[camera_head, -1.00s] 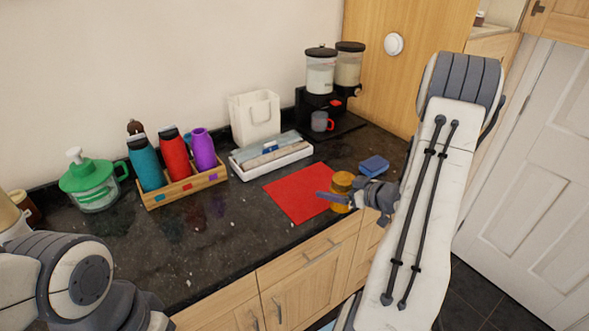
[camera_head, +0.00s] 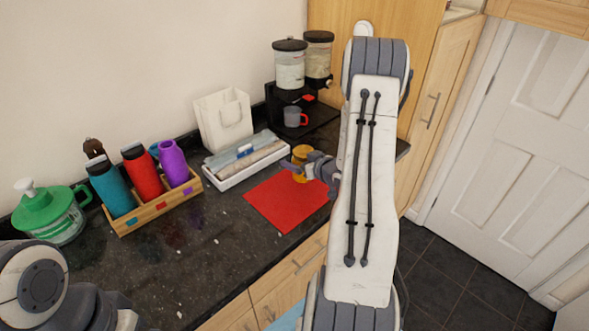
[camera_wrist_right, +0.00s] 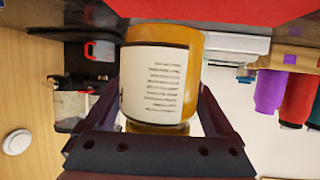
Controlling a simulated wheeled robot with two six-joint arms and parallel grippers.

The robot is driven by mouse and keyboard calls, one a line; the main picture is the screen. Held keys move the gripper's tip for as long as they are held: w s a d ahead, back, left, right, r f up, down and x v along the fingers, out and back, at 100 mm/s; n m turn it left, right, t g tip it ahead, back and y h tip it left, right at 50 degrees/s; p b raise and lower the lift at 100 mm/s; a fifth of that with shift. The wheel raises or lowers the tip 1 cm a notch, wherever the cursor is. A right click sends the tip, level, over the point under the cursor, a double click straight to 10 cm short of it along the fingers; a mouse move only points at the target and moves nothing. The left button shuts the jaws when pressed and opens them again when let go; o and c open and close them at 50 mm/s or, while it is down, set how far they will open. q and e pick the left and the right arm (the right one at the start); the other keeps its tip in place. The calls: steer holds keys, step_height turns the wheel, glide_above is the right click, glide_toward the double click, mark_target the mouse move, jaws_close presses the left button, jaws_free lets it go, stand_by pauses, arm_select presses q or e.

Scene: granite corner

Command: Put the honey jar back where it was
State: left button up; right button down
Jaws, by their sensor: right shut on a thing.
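The honey jar (camera_head: 303,154) is amber with a white printed label. In the head view it shows at the far right part of the red mat (camera_head: 272,207). My right gripper (camera_head: 297,168) is shut on it and partly covers it. In the right wrist view the jar (camera_wrist_right: 160,80) sits between the two fingers, with its label towards the camera. The red mat (camera_wrist_right: 225,8) shows along the top there. I cannot tell whether the jar touches the surface. Only a part of my left arm shows at lower left, without its gripper.
A white tray (camera_head: 222,182) with packets lies behind the mat. A white bag (camera_head: 224,122), a dispenser stand with a mug (camera_head: 295,117), a wooden bottle rack (camera_head: 155,208) and a green-lidded jar (camera_head: 50,215) stand along the wall. The dark counter's front is clear.

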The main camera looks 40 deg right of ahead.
steer(key=shift+w+a+f, duration=0.25)
steer(key=shift+w+f, duration=0.05)
steer(key=shift+w, duration=0.15)
steer(key=shift+f+p, duration=0.55)
steer(key=shift+f, duration=1.4)
steer(key=shift+f, duration=0.2)
jaws_free()
steer(key=shift+r, duration=0.1)
